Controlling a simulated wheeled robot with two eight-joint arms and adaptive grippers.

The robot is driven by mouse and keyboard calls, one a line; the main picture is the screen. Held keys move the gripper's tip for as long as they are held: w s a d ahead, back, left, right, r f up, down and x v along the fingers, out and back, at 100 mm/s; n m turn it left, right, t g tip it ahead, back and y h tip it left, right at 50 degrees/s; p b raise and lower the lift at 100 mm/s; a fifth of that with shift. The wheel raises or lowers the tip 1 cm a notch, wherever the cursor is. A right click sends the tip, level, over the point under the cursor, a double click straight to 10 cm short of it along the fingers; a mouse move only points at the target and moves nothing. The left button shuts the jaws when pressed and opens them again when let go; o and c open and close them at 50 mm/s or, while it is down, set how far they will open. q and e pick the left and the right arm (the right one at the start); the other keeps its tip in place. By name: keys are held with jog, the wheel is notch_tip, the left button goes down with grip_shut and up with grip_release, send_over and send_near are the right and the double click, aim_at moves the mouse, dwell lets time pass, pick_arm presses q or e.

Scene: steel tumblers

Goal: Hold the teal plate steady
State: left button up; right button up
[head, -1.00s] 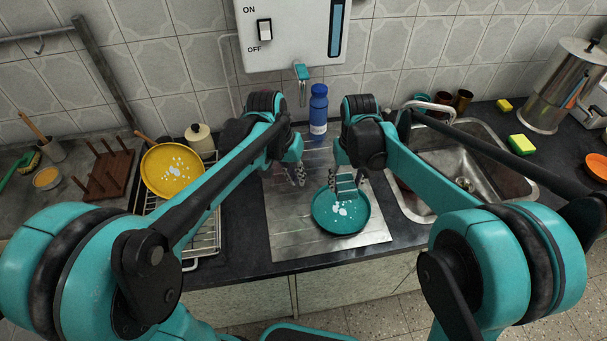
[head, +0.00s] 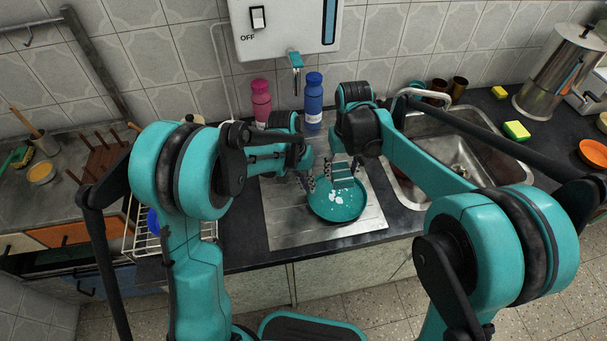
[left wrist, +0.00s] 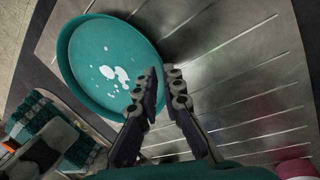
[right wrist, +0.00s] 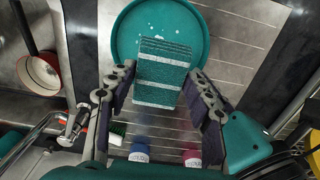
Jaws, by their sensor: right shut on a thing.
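The teal plate (head: 325,208) lies on the steel drainboard with white spots on its face; it fills the upper left of the left wrist view (left wrist: 85,60). My left gripper (head: 311,183) is at the plate's rim. In the left wrist view its fingertips (left wrist: 163,72) are close together with a narrow gap, one overlapping the rim; I cannot tell whether the rim is between them. My right gripper (right wrist: 163,75) is shut on a teal striped sponge (right wrist: 163,70), held over the plate. The sponge covers part of the plate in the right wrist view (right wrist: 126,38).
A pink bottle (head: 261,103) and a blue bottle (head: 313,100) stand behind the drainboard (head: 285,232). The sink (head: 425,185) is to the right. A wire rack (head: 146,242) stands at the left, partly behind my left arm.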

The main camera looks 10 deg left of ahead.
pick_arm(q)
jog(key=shift+x, duration=1.1)
grip_shut()
pick_arm(e)
jog(key=shift+s+d, duration=0.2)
jog(key=shift+s, duration=0.25)
jog(key=shift+s+d, duration=0.2)
jog(key=shift+s, duration=0.25)
jog(key=shift+w+f, duration=0.1)
